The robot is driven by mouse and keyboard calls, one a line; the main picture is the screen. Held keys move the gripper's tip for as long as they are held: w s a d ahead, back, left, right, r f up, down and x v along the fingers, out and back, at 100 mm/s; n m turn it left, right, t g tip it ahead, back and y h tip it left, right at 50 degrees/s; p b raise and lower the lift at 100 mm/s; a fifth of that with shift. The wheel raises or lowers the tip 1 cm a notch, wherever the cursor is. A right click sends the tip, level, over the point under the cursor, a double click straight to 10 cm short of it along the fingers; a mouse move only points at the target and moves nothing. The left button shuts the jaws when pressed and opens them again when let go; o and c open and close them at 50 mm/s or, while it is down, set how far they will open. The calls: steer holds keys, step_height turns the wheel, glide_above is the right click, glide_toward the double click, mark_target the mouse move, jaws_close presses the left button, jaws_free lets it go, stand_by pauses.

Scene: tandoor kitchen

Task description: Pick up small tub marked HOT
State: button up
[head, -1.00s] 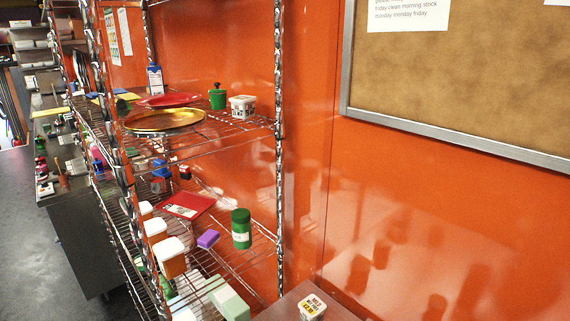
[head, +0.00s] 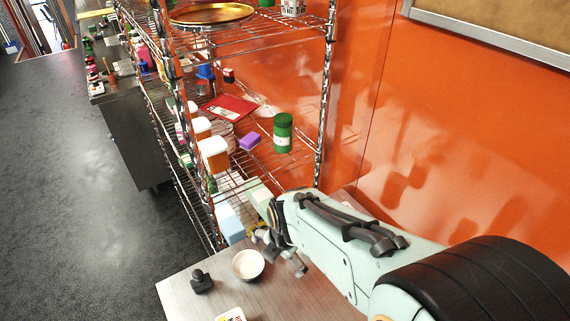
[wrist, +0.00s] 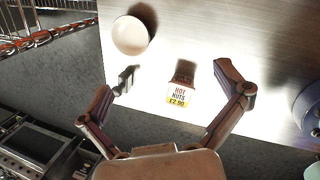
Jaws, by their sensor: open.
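The small tub marked HOT (wrist: 180,95) stands on the steel counter in the wrist view. Its white and yellow label reads HOT NUTS £2.90, and its top is dark. It lies between the spread fingers of my gripper (wrist: 172,105), beyond the tips and apart from them. My gripper is open and empty. In the head view my gripper (head: 280,250) is over the counter, near the rack. A white tub with a red and yellow label (head: 231,315) is cut off at the head view's bottom edge; its place beside the bowl fits the HOT tub.
A white bowl (wrist: 130,36) and a small black object (wrist: 125,80) stand on the counter (head: 180,300) near the tub. A wire rack (head: 325,90) with several goods stands behind, against the orange wall.

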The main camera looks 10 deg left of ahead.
mark_target(229, 319)
steer(key=s+a+f+n, duration=0.1)
steer(key=s+a+f, duration=0.1)
steer(key=s+f, duration=0.1)
steer(key=s+a+f+n+g+h, duration=0.1)
steer(key=s+a+f, duration=0.2)
steer(key=f, duration=0.1)
steer(key=s+a+f+n+g, duration=0.1)
steer(key=s+a+f+n, duration=0.1)
steer(key=s+a+f, duration=0.1)
steer(key=shift+s+f+h, duration=0.3)
steer(key=shift+s+f, duration=0.05)
steer(key=shift+f, duration=0.5)
step_height(229, 319, down, 6)
steer(key=shift+f, duration=0.1)
steer(key=c, duration=1.2)
